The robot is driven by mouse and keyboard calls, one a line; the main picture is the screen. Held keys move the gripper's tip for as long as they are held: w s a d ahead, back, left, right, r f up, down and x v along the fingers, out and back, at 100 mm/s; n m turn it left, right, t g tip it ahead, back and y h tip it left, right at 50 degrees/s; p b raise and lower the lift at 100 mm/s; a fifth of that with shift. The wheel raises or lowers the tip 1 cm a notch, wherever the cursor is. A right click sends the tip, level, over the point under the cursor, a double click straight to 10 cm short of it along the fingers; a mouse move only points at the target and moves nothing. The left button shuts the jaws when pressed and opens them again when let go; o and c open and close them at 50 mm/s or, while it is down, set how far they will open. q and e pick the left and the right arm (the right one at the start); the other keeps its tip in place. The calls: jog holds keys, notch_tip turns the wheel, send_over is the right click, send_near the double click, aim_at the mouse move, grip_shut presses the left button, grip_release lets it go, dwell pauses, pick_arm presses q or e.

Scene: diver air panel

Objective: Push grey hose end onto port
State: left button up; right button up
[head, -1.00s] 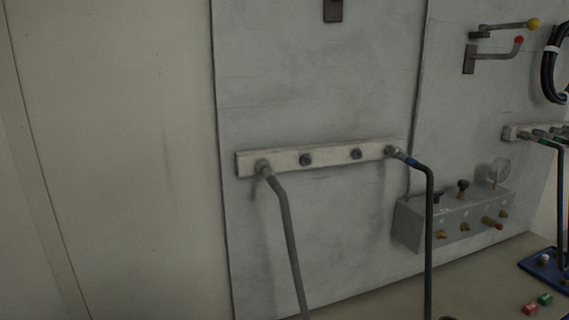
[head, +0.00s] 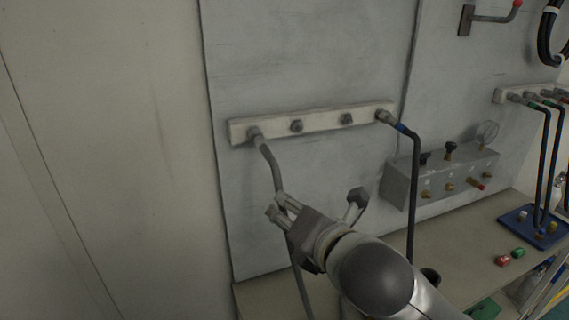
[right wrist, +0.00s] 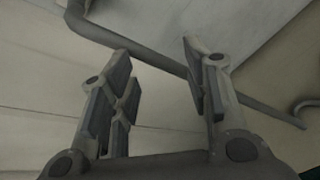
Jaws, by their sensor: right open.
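The grey hose (head: 271,168) hangs from the leftmost fitting of a pale bar (head: 322,121) on the grey wall panel. Its upper end bends at that fitting; I cannot tell how firmly it sits there. Two bare dark ports, the left one (head: 296,126) and the right one (head: 347,118), stick out of the bar's middle. My right gripper (head: 318,204) is open in front of the panel, below the bar, and its left finger overlaps the hose in the head view. In the right wrist view the hose (right wrist: 150,55) crosses behind the open fingers (right wrist: 158,75). My left gripper is not seen.
A black hose with a blue band (head: 414,170) hangs from the bar's right end. A grey valve box (head: 440,175) is on the panel to the right. A blue tray (head: 520,225), red block (head: 503,261) and green block (head: 518,252) lie on the bench (head: 470,235). The left wall is bare.

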aim_at(267, 149)
notch_tip(267, 149, up, 9)
jog(key=a+n+t, duration=0.2)
jog(key=n, duration=0.6)
jog(key=p+x, duration=0.1)
jog(key=x, duration=0.2)
jog(key=p+x, duration=0.1)
jog(key=x, duration=0.2)
jog(key=p+x, duration=0.1)
jog(key=x, duration=0.3)
jog(key=shift+w+d+r, duration=0.1)
jog(key=shift+d+r, duration=0.1)
jog(key=shift+r, duration=0.2)
jog(key=shift+w+a+f, duration=0.2)
jog(key=shift+w, duration=0.45)
jog(key=shift+c, duration=0.2)
grip_shut()
